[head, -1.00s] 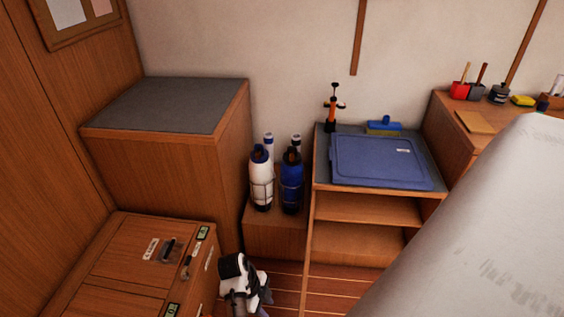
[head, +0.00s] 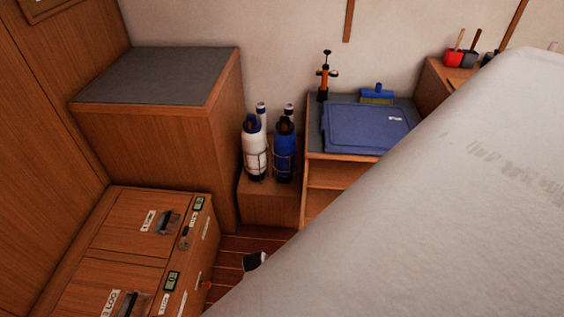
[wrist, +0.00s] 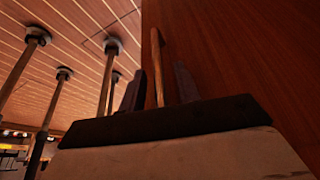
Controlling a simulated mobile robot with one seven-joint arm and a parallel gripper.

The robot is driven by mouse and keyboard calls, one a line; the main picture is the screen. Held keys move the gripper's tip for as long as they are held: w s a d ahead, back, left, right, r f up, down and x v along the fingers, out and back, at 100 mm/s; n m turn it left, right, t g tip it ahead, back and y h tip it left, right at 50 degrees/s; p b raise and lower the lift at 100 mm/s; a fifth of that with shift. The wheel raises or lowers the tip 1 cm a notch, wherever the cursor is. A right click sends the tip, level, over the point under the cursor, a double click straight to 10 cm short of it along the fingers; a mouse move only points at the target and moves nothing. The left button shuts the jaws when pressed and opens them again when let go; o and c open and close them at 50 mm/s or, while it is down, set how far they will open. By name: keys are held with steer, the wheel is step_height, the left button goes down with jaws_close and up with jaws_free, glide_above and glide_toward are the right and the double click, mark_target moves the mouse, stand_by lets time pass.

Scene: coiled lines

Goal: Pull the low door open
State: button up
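My gripper (wrist: 159,70) shows in the wrist view with two dark fingers apart. A narrow upright wooden strip (wrist: 157,60) shows between them, with a visible gap on each side; I cannot tell whether it is a door edge or a handle. A large reddish wooden panel (wrist: 235,55) fills the right of that view. In the head view my pale arm hides most of the gripper; only a small black-and-white part shows beside the low wooden locker (head: 150,225). I cannot tell which surface is the low door; the locker's front is mostly hidden.
The locker top carries labels, latches and small displays. A taller grey-topped cabinet (head: 160,78) stands behind it. Bottles (head: 256,150) stand in racks beside a shelf unit with a blue lid (head: 365,128). A strip of plank floor (head: 230,255) is free. Several posts (wrist: 105,80) stand left in the wrist view.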

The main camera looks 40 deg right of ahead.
jaws_close()
stand_by(0.3)
steer(key=shift+d+f, duration=0.1)
